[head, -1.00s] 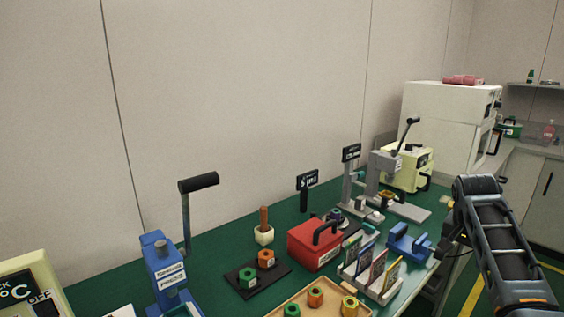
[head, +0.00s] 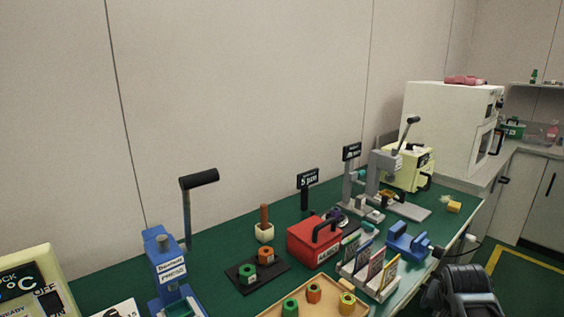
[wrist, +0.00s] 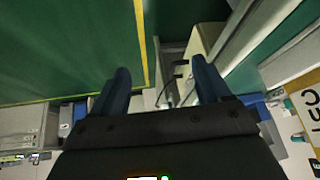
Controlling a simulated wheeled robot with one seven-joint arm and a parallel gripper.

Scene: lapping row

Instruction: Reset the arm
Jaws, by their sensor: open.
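My gripper (wrist: 162,78) shows in the wrist view with its two dark fingers spread and nothing between them. Beyond the fingers are a green surface with a yellow edge and pale furniture, with no object at the fingertips. In the head view only part of my dark arm (head: 466,292) shows, low at the right beside the bench's front edge. The gripper itself is out of the head view.
The green bench (head: 215,262) holds a blue press (head: 166,262), a red box (head: 312,243), a wooden tray (head: 272,312) with hex pieces, a card rack (head: 372,284) and a blue fixture (head: 408,243). A yellow piece (head: 454,207) lies near the far right end. Floor shows at right.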

